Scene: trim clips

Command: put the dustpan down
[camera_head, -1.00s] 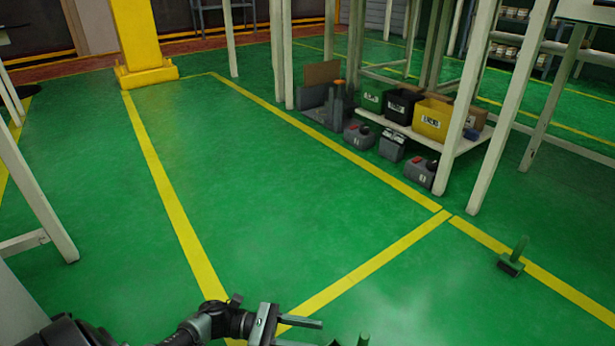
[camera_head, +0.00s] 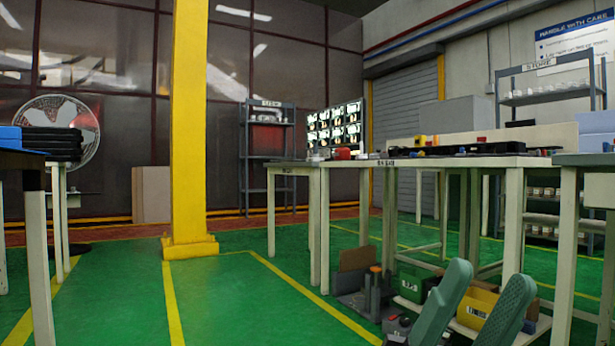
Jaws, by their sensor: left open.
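The dustpan is not clearly visible in the head view. Two upright grey-green slabs rise close to the camera at the lower right, and they look like the fingers of my left gripper (camera_head: 488,285). They stand apart, tilted to the right, with nothing held between them; their lower ends are cut off by the frame. My right gripper is not in view.
Behind the fingers, a workbench (camera_head: 455,162) holds small items, with a yellow bin (camera_head: 474,306) and a green bin (camera_head: 412,285) on its low shelf. A yellow pillar (camera_head: 188,130) stands left of centre. Green floor (camera_head: 225,300) is clear in front of it.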

